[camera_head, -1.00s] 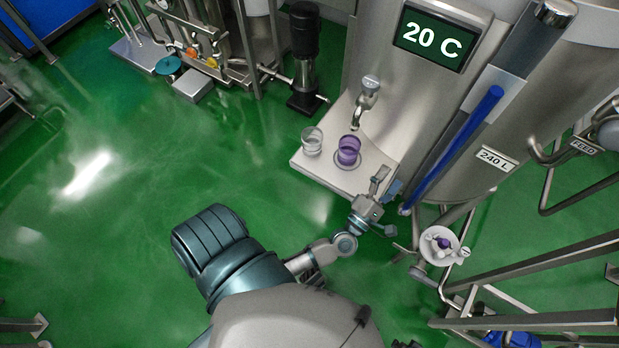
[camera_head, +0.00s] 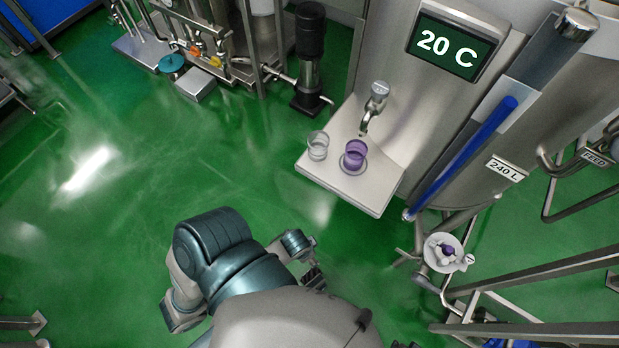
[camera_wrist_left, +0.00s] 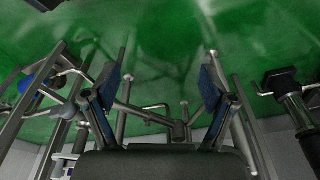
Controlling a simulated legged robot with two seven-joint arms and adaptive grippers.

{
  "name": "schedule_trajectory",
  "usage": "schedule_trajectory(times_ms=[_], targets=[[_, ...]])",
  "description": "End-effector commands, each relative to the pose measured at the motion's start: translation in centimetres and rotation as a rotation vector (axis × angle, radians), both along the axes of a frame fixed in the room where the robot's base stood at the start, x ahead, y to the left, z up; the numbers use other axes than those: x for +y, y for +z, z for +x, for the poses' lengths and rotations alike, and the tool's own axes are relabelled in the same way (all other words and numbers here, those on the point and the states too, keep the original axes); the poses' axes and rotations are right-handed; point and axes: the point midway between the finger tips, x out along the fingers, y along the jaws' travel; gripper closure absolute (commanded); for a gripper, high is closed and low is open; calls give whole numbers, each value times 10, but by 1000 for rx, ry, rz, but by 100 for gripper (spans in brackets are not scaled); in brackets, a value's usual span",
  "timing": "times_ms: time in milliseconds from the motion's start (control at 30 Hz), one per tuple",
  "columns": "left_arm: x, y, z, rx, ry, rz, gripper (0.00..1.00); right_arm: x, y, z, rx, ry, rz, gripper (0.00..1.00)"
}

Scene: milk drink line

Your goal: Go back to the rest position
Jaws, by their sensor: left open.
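My left arm is folded in close to my body at the bottom middle of the head view. Its gripper (camera_wrist_left: 166,72) shows in the left wrist view with two blue-padded fingers spread apart and nothing between them. In the head view my own body hides most of that gripper. It is away from the steel shelf (camera_head: 365,200), over the green floor. My right gripper is in neither view.
A purple cup (camera_head: 355,154) stands on the shelf under a tap (camera_head: 375,105), with a clear cup (camera_head: 318,146) to its left. The tank display (camera_head: 447,46) reads 20 C. A valve with a white disc (camera_head: 444,252) and metal railings stand at right.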

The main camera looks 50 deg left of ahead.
Motion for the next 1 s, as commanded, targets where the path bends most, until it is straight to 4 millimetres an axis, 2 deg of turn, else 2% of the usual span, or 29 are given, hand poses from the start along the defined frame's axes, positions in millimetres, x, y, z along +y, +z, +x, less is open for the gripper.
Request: schedule_trajectory(times_ms=[167,300,367,467,533,700,833,1000], targets=[[-4,1,0,-1,1,0,16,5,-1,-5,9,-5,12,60],[-3,1,1,-3,1,-6,16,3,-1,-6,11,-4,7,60],[-2,-6,1,2,1,-1,16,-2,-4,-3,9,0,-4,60],[-2,-30,0,11,-2,-2,16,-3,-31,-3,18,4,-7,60],[-1,-54,-3,19,-4,-2,16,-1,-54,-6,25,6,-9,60],[1,-108,-23,36,-10,-2,16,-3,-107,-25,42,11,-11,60],[1,-131,-36,42,-14,2,16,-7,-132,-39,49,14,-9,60],[0,-140,-42,46,-15,3,16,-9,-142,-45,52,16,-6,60]])
